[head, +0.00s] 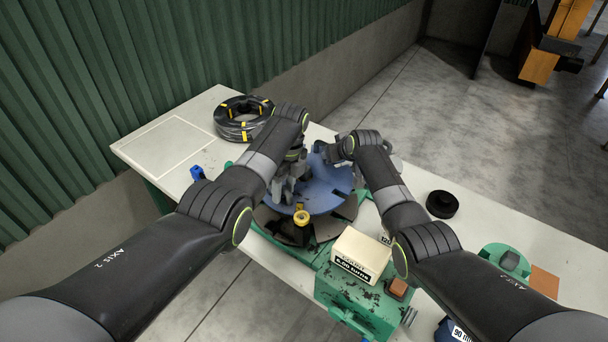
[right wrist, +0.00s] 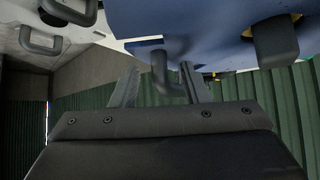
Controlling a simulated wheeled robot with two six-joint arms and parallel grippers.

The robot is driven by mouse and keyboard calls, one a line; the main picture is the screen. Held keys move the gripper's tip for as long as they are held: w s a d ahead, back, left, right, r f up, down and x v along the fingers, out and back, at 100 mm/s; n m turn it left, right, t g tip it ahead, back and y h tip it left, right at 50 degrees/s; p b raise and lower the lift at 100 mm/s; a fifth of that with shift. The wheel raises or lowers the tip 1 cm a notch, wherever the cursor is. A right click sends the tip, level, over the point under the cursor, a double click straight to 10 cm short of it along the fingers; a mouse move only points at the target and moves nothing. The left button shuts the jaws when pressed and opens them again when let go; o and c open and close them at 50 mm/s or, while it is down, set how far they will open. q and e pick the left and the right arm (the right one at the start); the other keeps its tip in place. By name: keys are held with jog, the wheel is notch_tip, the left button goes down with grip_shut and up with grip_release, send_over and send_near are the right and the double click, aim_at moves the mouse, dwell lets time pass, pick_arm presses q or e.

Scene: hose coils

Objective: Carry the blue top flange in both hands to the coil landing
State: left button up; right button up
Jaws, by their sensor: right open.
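The blue top flange (head: 328,197) sits over a dark lower disc (head: 345,212) on the green machine. It also shows at the top of the right wrist view (right wrist: 215,22). My left gripper (head: 284,188) reaches down at the flange's left side; its fingertips are too small and dark to read. My right gripper (right wrist: 158,88) is open, with a grey handle (right wrist: 164,75) under the flange's edge between its fingers. In the head view my right wrist hides most of that spot. The coil landing (head: 165,146), a thin outlined square on the tabletop, is bare.
A black hose coil with yellow bands (head: 243,130) lies beside the outlined square. A cream counter box (head: 359,256) sits on the machine's front. A black ring (head: 442,204) lies to the right. A corrugated green wall rises behind the table.

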pick_arm(q)
jog(key=shift+s+f, duration=0.1)
jog(key=shift+f, duration=0.2)
pick_arm(e)
jog(key=shift+w+f, duration=0.15)
jog(key=shift+f, duration=0.05)
pick_arm(q)
grip_shut()
pick_arm(e)
grip_shut()
dwell(0.9)
pick_arm(q)
jog(key=shift+r, duration=0.15)
pick_arm(e)
jog(key=shift+w+r, duration=0.15)
jog(key=shift+r, duration=0.15)
